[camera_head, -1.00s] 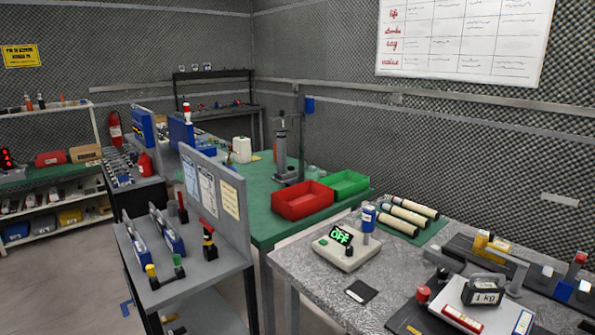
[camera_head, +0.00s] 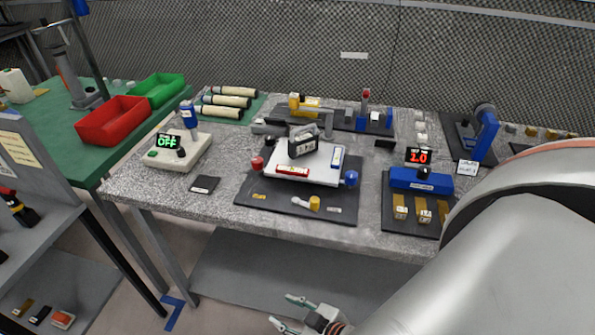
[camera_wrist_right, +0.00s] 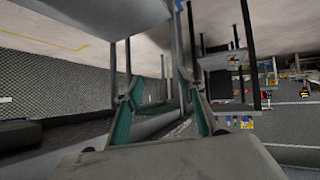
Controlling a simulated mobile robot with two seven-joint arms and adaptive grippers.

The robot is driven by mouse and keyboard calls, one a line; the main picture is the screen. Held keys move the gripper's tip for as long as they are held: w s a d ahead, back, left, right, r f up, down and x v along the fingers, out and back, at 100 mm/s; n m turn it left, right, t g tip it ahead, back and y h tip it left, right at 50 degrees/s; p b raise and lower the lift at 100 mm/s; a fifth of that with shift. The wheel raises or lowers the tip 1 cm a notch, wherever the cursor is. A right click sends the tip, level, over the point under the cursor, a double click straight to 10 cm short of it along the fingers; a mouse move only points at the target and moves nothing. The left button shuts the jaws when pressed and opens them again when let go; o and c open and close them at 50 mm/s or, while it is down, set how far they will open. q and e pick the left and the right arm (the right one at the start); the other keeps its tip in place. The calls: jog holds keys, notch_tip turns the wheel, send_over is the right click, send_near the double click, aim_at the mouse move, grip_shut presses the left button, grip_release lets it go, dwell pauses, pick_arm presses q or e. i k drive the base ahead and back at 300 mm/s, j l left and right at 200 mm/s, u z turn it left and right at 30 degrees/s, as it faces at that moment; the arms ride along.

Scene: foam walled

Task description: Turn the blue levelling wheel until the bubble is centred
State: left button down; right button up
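The blue levelling wheel (camera_head: 350,178) is at the right front corner of a white plate (camera_head: 318,166). The plate stands on a dark base mat (camera_head: 285,207) on the speckled bench. A red knob (camera_head: 257,163) is at the plate's left side and a yellow knob (camera_head: 314,203) in front. A red vial (camera_head: 292,171) lies on the plate; its bubble is too small to read. My right gripper (camera_head: 282,311) is open and empty, low in front of the bench, well away from the wheel. Its spread fingers show in the right wrist view (camera_wrist_right: 160,98). My left gripper is out of view.
A 1 kg weight (camera_head: 303,142) stands on the plate. A box reading OFF (camera_head: 180,152) is to the left, and a blue unit reading 1.0 (camera_head: 421,180) to the right. The bench front edge (camera_head: 270,229) lies between gripper and plate. My arm covers the lower right.

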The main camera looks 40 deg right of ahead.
aim_at(351, 177)
jog(key=z, duration=1.55)
